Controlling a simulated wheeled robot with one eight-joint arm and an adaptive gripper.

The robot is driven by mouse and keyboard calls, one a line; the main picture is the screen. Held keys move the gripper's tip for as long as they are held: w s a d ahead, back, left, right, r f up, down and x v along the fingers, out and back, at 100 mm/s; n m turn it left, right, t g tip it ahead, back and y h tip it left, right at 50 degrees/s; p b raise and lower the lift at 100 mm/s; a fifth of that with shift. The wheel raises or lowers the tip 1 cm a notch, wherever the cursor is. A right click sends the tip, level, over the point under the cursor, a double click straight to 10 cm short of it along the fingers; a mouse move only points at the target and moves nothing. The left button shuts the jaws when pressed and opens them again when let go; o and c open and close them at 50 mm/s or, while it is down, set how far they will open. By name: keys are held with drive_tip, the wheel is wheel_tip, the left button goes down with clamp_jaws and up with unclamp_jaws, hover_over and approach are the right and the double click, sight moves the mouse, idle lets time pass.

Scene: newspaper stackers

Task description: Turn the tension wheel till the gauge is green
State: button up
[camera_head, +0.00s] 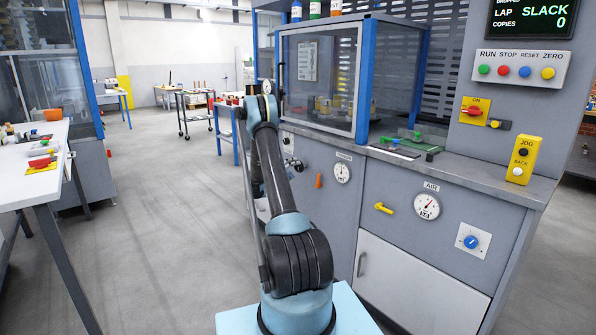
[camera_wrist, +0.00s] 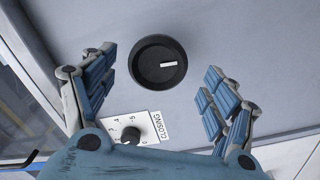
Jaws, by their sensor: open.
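A black round wheel (camera_wrist: 158,62) with a white pointer mark is on the grey panel in the wrist view. No name shows on it, so I cannot tell for sure that it is the tension wheel. My gripper (camera_wrist: 159,70) is open, with one blue-padded finger on each side of the wheel and a gap to both. The gripper is hidden behind my arm in the head view. A round white gauge (camera_head: 342,173) with a small label above it, apparently "TENSION", is on the cabinet front. Its needle and any green zone are too small to read.
A small dial marked "CLOSING" (camera_wrist: 131,135) sits just below the wheel. An orange lever (camera_head: 318,180), an air gauge (camera_head: 427,206), a yellow handle (camera_head: 383,208) and a blue knob (camera_head: 471,242) are on the cabinet front. The floor to the left is open.

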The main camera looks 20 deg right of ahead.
drive_tip(key=v, duration=0.6)
drive_tip(key=shift+a, duration=0.1)
drive_tip(key=s+a+r+g+y, duration=0.1)
drive_tip(key=s+a+r+y, duration=0.15)
drive_tip(key=s+r, duration=0.5)
drive_tip(key=s+a+r+g+y, duration=0.1)
drive_tip(key=s+r+y, duration=0.25)
drive_tip(key=s, duration=0.75)
drive_tip(key=s+a+r+g+y, duration=0.1)
drive_tip(key=s+r+y, duration=0.1)
drive_tip(key=s+r, duration=0.55)
drive_tip(key=s+a+f+y, duration=0.3)
drive_tip(key=s+a+f, duration=0.1)
drive_tip(key=s, duration=0.8)
drive_tip(key=s+a+f+n+y, duration=0.1)
drive_tip(key=s+a+f+y, duration=0.2)
drive_tip(key=s, duration=1)
drive_tip(key=s+a+f+g+y, duration=0.1)
drive_tip(key=s+a+f+y, duration=0.2)
drive_tip(key=s+a, duration=0.6)
drive_tip(key=s+f, duration=0.2)
drive_tip(key=s, duration=0.1)
drive_tip(key=shift+s+n, duration=0.3)
drive_tip(key=shift+s, duration=0.05)
